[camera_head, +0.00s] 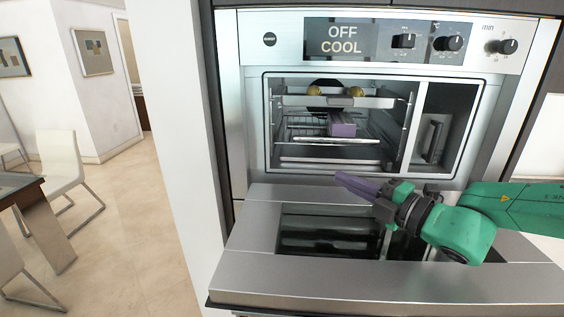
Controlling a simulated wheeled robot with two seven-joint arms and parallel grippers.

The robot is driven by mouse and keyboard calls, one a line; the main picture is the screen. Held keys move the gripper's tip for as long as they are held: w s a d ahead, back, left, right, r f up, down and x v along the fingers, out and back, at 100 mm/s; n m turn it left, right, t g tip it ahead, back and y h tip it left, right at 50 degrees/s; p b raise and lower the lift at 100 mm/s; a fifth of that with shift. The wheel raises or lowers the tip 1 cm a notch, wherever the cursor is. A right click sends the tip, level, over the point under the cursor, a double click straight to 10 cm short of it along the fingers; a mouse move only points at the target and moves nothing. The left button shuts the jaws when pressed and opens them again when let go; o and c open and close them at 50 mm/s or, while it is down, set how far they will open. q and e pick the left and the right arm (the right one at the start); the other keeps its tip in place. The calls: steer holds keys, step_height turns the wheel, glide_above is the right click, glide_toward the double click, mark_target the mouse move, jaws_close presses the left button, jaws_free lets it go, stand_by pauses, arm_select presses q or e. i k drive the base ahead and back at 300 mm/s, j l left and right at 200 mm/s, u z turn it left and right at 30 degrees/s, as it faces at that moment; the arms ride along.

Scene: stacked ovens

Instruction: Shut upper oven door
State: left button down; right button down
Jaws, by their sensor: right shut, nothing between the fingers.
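The upper oven (259,130) stands ahead, with its lit cavity in view. Its door (350,283) is folded down open, lying about level toward me, with a dark glass pane in its middle. My right gripper (345,183) comes in from the right above the open door, its purple fingers shut and empty, pointing left. It is in front of the lower edge of the oven opening. Whether it touches the door cannot be told. My left gripper is not in view.
Control knobs (453,43) are above. White chairs (62,165) and a dark table (42,215) stand at left, with open floor between.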

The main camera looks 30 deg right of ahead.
mark_target(290, 251)
steer(key=k+j, duration=0.35)
steer(key=j, duration=0.15)
steer(key=k+j, duration=0.75)
steer(key=j, duration=0.3)
